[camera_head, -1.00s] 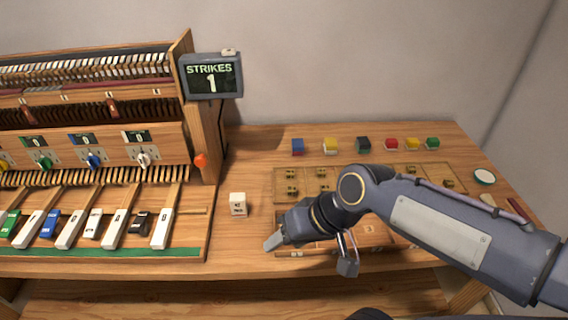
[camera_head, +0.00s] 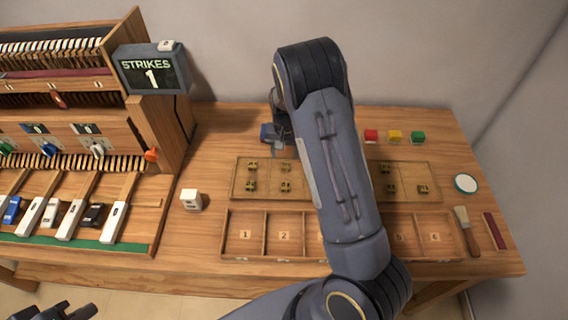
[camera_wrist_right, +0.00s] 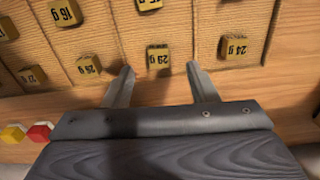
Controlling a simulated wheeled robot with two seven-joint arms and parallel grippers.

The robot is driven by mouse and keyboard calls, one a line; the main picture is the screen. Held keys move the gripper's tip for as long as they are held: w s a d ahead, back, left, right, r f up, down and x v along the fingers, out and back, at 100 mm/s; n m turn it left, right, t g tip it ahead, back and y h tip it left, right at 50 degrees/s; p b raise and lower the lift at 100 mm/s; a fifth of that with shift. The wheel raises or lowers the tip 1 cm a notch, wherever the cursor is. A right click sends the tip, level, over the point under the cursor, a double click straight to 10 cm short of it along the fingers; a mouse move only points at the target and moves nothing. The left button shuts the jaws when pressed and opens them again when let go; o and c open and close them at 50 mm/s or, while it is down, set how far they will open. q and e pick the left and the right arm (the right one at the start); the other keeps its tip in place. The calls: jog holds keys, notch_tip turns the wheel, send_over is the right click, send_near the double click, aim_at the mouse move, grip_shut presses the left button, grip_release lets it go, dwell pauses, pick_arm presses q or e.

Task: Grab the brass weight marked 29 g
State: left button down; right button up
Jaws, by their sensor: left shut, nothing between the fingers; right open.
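In the right wrist view, a small brass weight (camera_wrist_right: 158,57), whose inverted label reads like 29 g, sits in a compartment of the wooden tray. My right gripper (camera_wrist_right: 160,68) is open, with its two fingertips apart on either side of this weight and nothing held. In the head view my right arm covers the middle of the weight tray (camera_head: 236,180), and I cannot tell the 29 g weight there. Nearby weights are one marked 24 g (camera_wrist_right: 234,47) and a similar-looking one (camera_wrist_right: 88,66), perhaps 28 or 26. My left gripper (camera_head: 82,312) is shut and empty at the bottom left.
A numbered compartment box (camera_head: 226,236) lies in front of the weight tray. Coloured cubes, including a red one (camera_head: 371,136), stand behind it. A brush (camera_head: 466,230) and a round dish (camera_head: 465,183) lie right.

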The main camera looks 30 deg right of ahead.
aim_at(286, 166)
notch_tip(286, 166, down, 2)
jog(key=shift+d+b, duration=0.15)
jog(key=shift+b, duration=0.25)
notch_tip(286, 166, down, 5)
jog(key=b, duration=0.3)
jog(key=shift+r, duration=0.2)
jog(key=shift+r, duration=0.1)
jog(key=shift+c, duration=0.3)
jog(key=c, duration=1)
